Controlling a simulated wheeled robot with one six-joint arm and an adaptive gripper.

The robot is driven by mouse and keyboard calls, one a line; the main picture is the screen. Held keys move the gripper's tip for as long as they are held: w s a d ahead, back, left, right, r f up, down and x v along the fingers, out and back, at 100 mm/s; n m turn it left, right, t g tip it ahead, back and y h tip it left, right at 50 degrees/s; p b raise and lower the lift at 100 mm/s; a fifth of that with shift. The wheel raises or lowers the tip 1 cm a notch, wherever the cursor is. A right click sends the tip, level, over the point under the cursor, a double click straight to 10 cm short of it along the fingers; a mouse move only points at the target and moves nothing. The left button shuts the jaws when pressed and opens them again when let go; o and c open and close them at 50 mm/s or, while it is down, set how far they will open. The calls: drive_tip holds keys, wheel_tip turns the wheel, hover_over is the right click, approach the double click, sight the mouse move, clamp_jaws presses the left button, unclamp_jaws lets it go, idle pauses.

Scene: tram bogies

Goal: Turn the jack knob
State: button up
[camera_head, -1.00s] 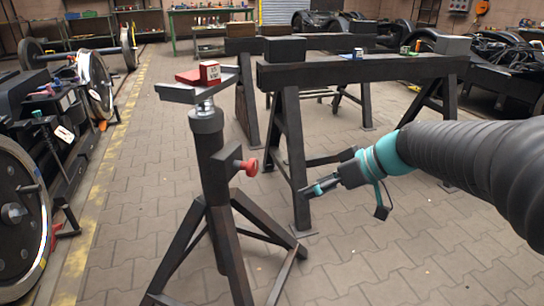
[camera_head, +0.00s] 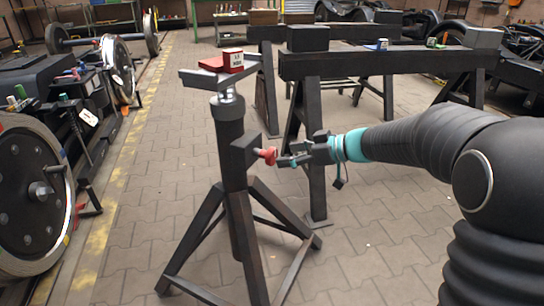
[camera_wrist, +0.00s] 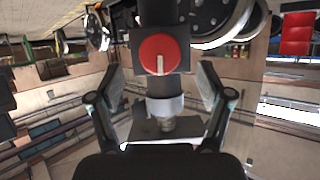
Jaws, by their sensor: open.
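The jack stand (camera_head: 230,140) is a dark post on splayed legs in the middle of the head view. Its red jack knob (camera_head: 267,155) sticks out to the right from a block on the post. In the wrist view the knob (camera_wrist: 159,54) is a round red disc with a pale upright mark, facing the camera. My gripper (camera_head: 288,160) is at the right of the knob, close to it. In the wrist view my gripper's fingers (camera_wrist: 160,82) are open, one to each side and lower than the knob. Whether they touch it is not clear; a gap shows on both sides.
A red and white box (camera_head: 233,60) and a flat red piece lie on the jack's top plate (camera_head: 205,79). Dark trestles (camera_head: 390,64) stand behind and right of the jack. Wheelsets (camera_head: 38,195) stand at the left. The paved floor between is clear.

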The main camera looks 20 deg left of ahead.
sight(275, 156)
drive_tip(key=x, duration=0.5)
drive_tip(key=shift+a+f, duration=0.1)
drive_tip(key=shift+a, duration=0.2)
drive_tip(key=c, duration=1.2)
